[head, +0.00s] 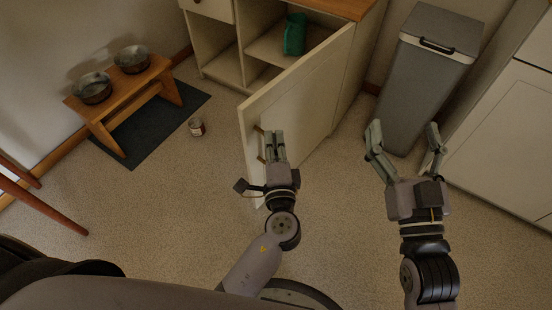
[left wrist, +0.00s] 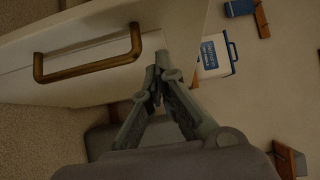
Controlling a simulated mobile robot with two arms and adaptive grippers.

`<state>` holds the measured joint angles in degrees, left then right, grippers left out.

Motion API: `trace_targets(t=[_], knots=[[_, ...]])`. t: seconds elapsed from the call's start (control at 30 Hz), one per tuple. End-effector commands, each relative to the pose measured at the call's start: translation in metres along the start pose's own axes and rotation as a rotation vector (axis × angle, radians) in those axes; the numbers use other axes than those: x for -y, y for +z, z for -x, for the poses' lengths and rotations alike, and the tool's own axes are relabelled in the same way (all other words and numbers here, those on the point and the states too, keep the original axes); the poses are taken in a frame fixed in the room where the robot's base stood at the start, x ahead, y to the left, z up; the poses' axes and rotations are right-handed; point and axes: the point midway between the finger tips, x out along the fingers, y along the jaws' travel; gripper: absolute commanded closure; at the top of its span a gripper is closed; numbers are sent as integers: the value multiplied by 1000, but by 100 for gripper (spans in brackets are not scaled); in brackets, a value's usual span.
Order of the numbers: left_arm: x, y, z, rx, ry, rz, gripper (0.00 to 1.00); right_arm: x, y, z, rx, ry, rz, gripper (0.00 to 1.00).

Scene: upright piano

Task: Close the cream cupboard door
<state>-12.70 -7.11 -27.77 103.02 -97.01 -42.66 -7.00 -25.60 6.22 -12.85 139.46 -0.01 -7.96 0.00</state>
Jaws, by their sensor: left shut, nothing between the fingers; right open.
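The cream cupboard door (head: 302,98) stands wide open in the head view, swung out from the right side of the cupboard (head: 214,49). It has a brass bar handle (head: 260,146) near its free edge, which shows large in the left wrist view (left wrist: 88,60). My left gripper (head: 274,134) is shut and empty, in front of the door's handle side. In the left wrist view its fingertips (left wrist: 158,72) are just beside the handle and close to the door's edge; I cannot tell whether they touch. My right gripper (head: 405,130) is open and empty, right of the door.
A green item (head: 294,34) sits on the cupboard shelf. A grey bin (head: 424,85) stands right of the door. At left, a wooden stand (head: 128,93) holds two metal bowls near a dark mat (head: 150,130).

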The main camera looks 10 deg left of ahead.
Motion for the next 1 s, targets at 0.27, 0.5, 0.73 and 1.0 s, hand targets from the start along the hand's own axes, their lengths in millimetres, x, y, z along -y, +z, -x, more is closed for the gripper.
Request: trace_targets(t=[0.27,0.5,0.73,1.0], knots=[[0,25,-26,0,0,-1,100,0,0,0,-1,0,0,23],[0,28,-29,-1,1,0,100,0,0,0,1,1,0,23],[0,29,-29,-1,0,0,100,0,0,0,1,1,0,23],[1,46,-44,-42,-2,-5,100,-1,8,0,50,2,0,23]])
